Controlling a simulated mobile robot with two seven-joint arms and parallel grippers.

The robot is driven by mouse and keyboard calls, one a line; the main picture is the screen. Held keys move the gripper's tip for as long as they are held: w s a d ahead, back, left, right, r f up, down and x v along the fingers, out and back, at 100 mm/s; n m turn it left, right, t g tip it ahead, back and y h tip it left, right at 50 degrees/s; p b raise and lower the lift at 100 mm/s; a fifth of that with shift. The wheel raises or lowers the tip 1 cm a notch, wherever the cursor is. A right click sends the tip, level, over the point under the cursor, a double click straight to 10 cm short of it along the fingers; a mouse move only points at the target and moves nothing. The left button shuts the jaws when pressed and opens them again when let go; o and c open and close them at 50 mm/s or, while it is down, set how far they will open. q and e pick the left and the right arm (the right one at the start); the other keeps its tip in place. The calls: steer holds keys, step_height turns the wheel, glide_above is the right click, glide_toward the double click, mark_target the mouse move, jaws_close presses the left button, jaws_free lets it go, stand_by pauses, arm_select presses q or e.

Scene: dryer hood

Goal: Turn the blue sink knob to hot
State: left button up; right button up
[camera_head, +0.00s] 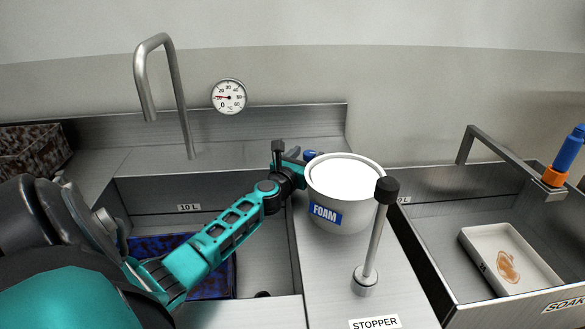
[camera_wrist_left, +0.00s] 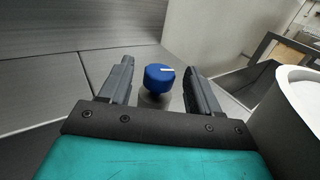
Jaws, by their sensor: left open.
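The blue sink knob (camera_wrist_left: 158,78) is a round cap on a grey metal stem, with a white line on top that points right in the left wrist view. In the head view a small part of the blue knob (camera_head: 309,155) shows behind my left gripper (camera_head: 294,160). My left gripper is open, and in the wrist view its fingers (camera_wrist_left: 160,68) stand on both sides of the knob, with visible gaps. My right gripper is in neither view.
A white FOAM tub (camera_head: 345,178) stands close to the right of my left gripper. A black-topped stopper lever (camera_head: 374,240) rises in front of it. A curved faucet (camera_head: 165,80) and dial thermometer (camera_head: 229,96) are behind the left sink. A tray (camera_head: 500,255) lies in the right basin.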

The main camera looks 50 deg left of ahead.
arm_select(q)
steer(key=v, duration=0.8)
steer(key=shift+s+d, duration=0.15)
steer(key=shift+s, duration=0.2)
steer(key=shift+c, duration=0.2)
